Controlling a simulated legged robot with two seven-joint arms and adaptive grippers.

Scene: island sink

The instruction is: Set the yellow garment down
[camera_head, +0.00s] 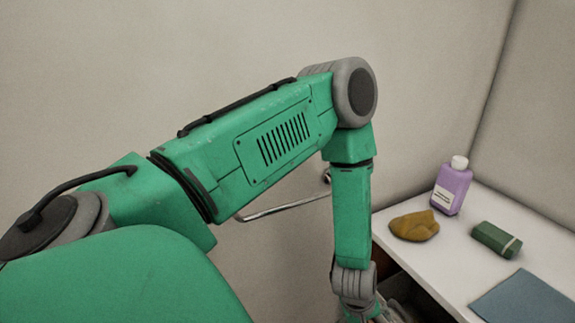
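The yellow garment (414,226) lies as a crumpled mustard-coloured heap on the white counter (455,270), near its left edge. My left arm comes in from the left, bends at the elbow and hangs down to the left of the counter. My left gripper (371,317) is at the bottom edge of the picture, mostly cut off, so its fingers cannot be made out. It is below and left of the garment and apart from it. My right gripper is not in view.
A purple bottle (452,187) with a white cap stands behind the garment. A green rolled bundle (496,240) with a light band lies to its right. A blue-grey flat cloth or mat (525,299) lies in front. Walls close off the back and right.

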